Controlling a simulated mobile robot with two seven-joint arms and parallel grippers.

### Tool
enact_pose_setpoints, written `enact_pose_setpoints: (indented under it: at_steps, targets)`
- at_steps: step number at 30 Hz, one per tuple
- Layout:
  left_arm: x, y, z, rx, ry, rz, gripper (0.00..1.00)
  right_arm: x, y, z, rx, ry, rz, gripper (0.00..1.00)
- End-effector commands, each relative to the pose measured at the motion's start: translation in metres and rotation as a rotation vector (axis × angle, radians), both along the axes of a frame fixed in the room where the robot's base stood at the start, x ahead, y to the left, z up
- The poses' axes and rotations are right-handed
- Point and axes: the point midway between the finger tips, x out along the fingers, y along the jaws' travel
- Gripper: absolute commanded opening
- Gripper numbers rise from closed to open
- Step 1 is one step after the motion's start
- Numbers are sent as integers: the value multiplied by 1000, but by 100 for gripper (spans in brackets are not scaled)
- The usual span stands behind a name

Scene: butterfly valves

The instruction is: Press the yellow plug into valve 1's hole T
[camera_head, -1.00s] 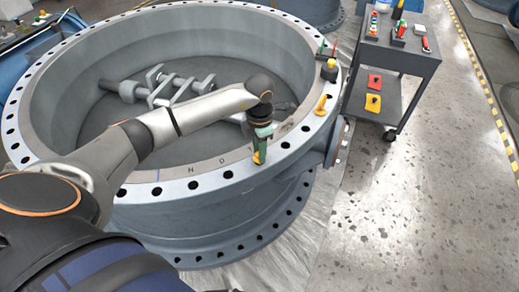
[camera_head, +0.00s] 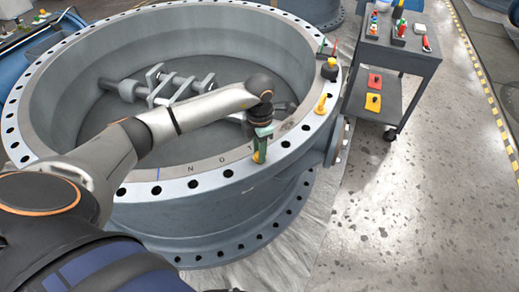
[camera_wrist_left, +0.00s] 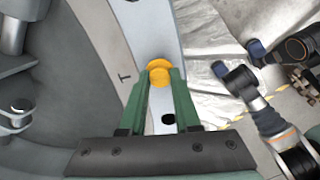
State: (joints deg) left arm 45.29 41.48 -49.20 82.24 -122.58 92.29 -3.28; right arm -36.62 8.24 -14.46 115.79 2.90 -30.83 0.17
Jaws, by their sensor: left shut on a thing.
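The yellow plug (camera_head: 258,157) is between the green fingers of my left gripper (camera_head: 260,148), at the near right of the valve's flange rim (camera_head: 140,190). In the left wrist view the fingers (camera_wrist_left: 160,75) are shut on the plug (camera_wrist_left: 159,67). The plug is over the rim beside the letter T (camera_wrist_left: 124,77). It covers the spot beneath it, so I cannot tell how far it sits in a hole. An open dark hole (camera_wrist_left: 168,119) shows between the fingers, nearer the wrist.
A yellow plug (camera_head: 321,104) and a yellow-topped dark piece (camera_head: 329,69) stand farther along the rim. A grey cart (camera_head: 400,55) with small coloured parts stands at the right. Grey shaft parts (camera_head: 175,85) lie inside the valve. The floor at the right is clear.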

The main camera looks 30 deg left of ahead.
Motion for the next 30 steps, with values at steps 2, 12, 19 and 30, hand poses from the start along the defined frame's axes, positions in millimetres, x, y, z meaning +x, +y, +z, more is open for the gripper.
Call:
enact_pose_setpoints:
  at_steps: [2,12,19,30]
  targets:
    - [0,0,-3,-1,1,0,0,0,0,-2,0,0,0,46]
    - [-1,0,-10,0,2,0,41,2,0,-6,0,-4,0,46]
    - [0,0,-9,0,1,0,66,5,0,-4,-1,-11,0,46]
    - [0,0,-9,0,0,0,88,5,0,-4,-1,-11,0,46]
